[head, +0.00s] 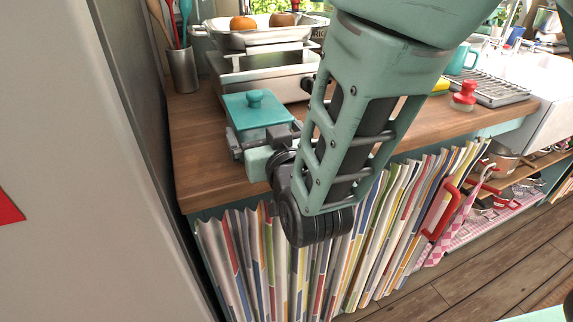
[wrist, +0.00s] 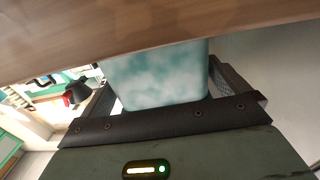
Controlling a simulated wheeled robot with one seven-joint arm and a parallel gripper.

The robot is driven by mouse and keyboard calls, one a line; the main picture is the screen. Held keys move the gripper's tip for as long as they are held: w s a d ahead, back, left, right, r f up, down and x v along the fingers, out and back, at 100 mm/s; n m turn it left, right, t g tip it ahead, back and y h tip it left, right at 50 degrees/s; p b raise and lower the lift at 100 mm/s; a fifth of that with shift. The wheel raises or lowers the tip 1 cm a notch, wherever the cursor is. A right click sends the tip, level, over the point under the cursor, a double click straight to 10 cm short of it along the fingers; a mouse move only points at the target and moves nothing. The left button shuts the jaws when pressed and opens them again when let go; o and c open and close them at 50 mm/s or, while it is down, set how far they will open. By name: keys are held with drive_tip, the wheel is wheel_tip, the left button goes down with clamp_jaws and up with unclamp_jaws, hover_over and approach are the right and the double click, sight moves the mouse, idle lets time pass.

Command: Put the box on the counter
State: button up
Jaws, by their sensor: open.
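The box (head: 252,112) is teal with a round-knobbed lid, and it appears to stand upright on the wooden counter (head: 205,165), near the counter's left front part. My gripper (head: 263,134) is at the box's front side, low down near the counter top, with its jaws open. In the wrist view the pale teal side of the box (wrist: 155,76) lies between the two fingers, and the brown counter (wrist: 130,28) fills the top of the picture. Whether the fingers touch the box cannot be told. My forearm hides the counter to the right of the box.
A silver scale (head: 262,75) with a tray of fruit stands behind the box. A utensil holder (head: 182,70) is at the back left. A red-knobbed item (head: 463,96) and a drying rack (head: 497,88) are to the right. Striped curtains (head: 385,235) hang below the counter.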

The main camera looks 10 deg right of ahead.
drive_tip(key=p+v, duration=1.3)
drive_tip(key=p, duration=0.1)
drive_tip(key=shift+s+d+p, duration=0.15)
drive_tip(key=shift+s+p, duration=0.25)
clamp_jaws()
idle(1.2)
idle(0.4)
